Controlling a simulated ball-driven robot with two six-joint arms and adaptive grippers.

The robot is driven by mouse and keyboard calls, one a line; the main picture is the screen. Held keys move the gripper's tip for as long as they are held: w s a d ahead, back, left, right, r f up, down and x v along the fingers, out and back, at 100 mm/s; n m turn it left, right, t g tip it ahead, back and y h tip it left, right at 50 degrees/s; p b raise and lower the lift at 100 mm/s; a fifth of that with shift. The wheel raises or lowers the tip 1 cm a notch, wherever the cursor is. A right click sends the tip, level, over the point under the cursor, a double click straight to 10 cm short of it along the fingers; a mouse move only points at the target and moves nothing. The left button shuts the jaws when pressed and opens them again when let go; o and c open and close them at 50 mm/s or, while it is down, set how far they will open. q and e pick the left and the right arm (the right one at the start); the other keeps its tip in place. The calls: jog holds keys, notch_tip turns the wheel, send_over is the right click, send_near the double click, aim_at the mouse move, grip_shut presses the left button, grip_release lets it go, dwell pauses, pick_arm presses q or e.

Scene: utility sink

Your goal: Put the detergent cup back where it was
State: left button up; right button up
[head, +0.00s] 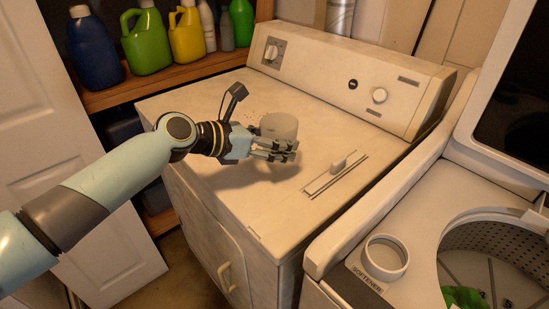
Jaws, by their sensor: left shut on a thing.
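The detergent cup (280,125) is a pale, round, plain cup, upright over the top of the white dryer (230,185). My left gripper (287,150) reaches in from the left and is shut on the cup; its fingers cover the cup's lower near side. I cannot tell whether the cup's base touches the dryer top. My right gripper is not in view.
The dryer's control panel (350,80) rises behind. At right, the open washer has a round softener cup (385,257) and green cloth (464,298) in its drum. Bottles (146,40) stand on a wooden shelf.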

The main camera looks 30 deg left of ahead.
pick_arm(q)
jog(key=shift+a+f, duration=0.2)
jog(key=shift+f, duration=0.05)
notch_tip(320, 180, down, 4)
jog(key=shift+r+b, duration=0.15)
jog(key=shift+b, duration=0.5)
jog(key=o, duration=1.3)
jog(key=shift+s+a+r, duration=0.1)
jog(key=shift+s+r, duration=0.05)
jog(key=shift+s, duration=0.05)
jog(key=v, duration=1.1)
jog(key=shift+s+r+p, duration=0.1)
jog(key=shift+s+p, duration=0.15)
jog(key=shift+p, duration=0.1)
